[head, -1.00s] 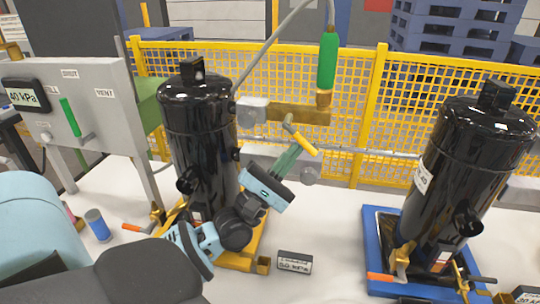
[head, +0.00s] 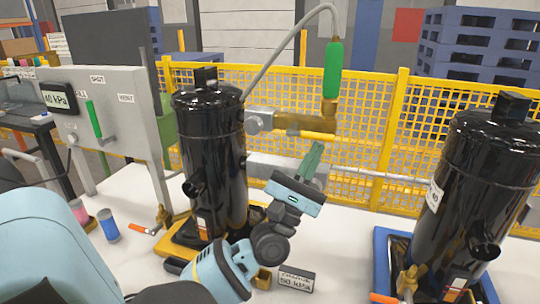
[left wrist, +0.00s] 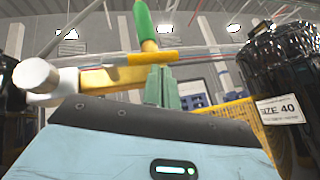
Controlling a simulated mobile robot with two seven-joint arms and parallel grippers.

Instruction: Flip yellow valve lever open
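The yellow valve lever (head: 318,136) lies nearly level, just below the brass valve body (head: 292,123) on the pipe behind the left black compressor (head: 212,150). It also shows in the left wrist view (left wrist: 152,57), roughly in line with the brass pipe. My left gripper (head: 314,148) has its green fingers pointing up, with the tips just below the lever. In the left wrist view the fingers (left wrist: 160,72) look pressed together with nothing between them. I cannot tell whether the tips touch the lever. My right gripper is not in view.
A green hose fitting (head: 333,70) stands upright at the right end of the brass pipe. A yellow mesh fence (head: 365,105) runs behind. A gauge panel (head: 110,105) stands at left and a second black compressor (head: 475,190) at right. A small pressure label block (head: 296,279) sits in front.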

